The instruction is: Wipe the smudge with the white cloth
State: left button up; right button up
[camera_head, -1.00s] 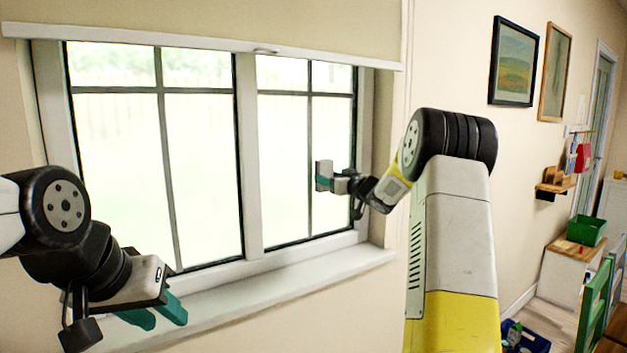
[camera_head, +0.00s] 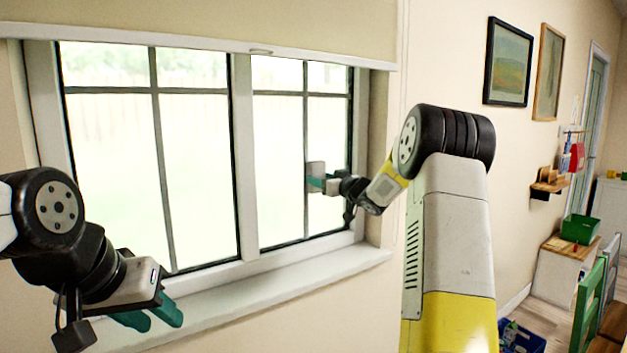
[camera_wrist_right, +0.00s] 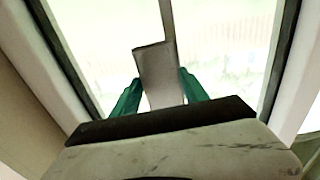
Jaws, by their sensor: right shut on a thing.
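My right gripper (camera_head: 325,183) is in front of the right window pane (camera_head: 275,165). It is shut on the white cloth (camera_head: 316,169), a small pale grey-white pad. In the right wrist view the cloth (camera_wrist_right: 158,75) stands up between the two green fingers of the gripper (camera_wrist_right: 158,92), with the pane behind it. I cannot tell whether the cloth touches the glass. I cannot make out a smudge on the bright panes. My left gripper (camera_head: 150,318) hangs at the lower left in front of the sill, its green fingers a little apart and nothing seen between them.
Dark glazing bars cross the panes, and a thick white post (camera_head: 243,160) parts them. A white sill (camera_head: 240,296) runs below, bare where visible. A blind (camera_head: 200,18) hangs above. Framed pictures (camera_head: 508,62), a small shelf (camera_head: 548,187) and a green box (camera_head: 579,228) are at the right.

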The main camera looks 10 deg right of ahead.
jog(key=shift+s+a, duration=0.45)
jog(key=shift+a, duration=0.7)
jog(key=shift+s+a, duration=0.45)
jog(key=shift+a, duration=0.7)
jog(key=shift+s+a, duration=0.45)
jog(key=shift+a, duration=0.7)
jog(key=shift+s, duration=0.1)
jog(key=shift+v, duration=2.9)
jog(key=shift+d, duration=0.15)
jog(key=v, duration=0.3)
jog(key=shift+f, duration=0.1)
